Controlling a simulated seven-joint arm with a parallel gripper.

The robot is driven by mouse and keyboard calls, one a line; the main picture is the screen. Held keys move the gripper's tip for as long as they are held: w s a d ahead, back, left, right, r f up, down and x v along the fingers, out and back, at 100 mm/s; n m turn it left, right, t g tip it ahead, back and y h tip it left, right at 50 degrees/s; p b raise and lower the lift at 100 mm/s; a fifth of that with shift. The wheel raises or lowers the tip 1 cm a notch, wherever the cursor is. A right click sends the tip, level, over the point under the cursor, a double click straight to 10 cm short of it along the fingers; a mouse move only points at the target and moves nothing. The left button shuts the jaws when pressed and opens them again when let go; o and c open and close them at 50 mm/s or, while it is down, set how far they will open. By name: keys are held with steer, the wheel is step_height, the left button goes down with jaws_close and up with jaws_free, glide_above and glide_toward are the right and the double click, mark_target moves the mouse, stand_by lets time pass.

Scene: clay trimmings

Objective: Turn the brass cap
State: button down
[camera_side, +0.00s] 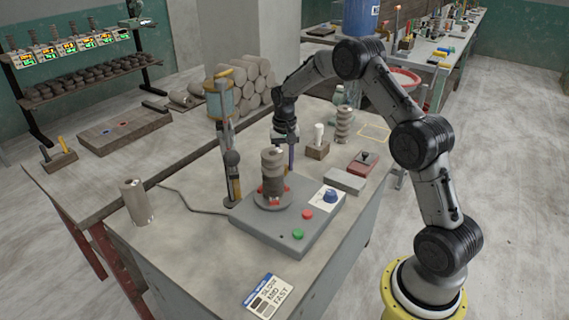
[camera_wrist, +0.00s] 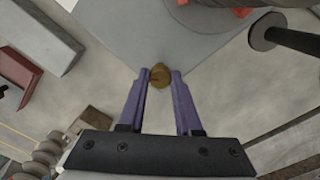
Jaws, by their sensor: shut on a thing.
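The brass cap (camera_wrist: 160,76) shows in the wrist view as a small round brown-gold piece at the corner of a grey plate (camera_wrist: 150,35). The two purple fingers of my gripper (camera_wrist: 160,82) stand on its left and right, with their tips against it. My gripper is shut on the cap. In the side view my gripper (camera_side: 291,166) points straight down behind the grey wheel unit (camera_side: 280,238), near its far corner. The cap itself cannot be made out there.
A clay stack (camera_side: 272,170) stands on the wheel unit, left of my gripper. The unit carries a blue knob (camera_side: 329,196), a red button (camera_side: 307,214) and a green button (camera_side: 298,234). A wooden block (camera_side: 318,150) and grey bar (camera_side: 345,182) lie close to the right.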

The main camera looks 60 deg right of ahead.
steer(key=shift+r, duration=0.15)
stand_by(0.4)
steer(key=c, duration=0.6)
jaws_free()
step_height(320, 180, up, 14)
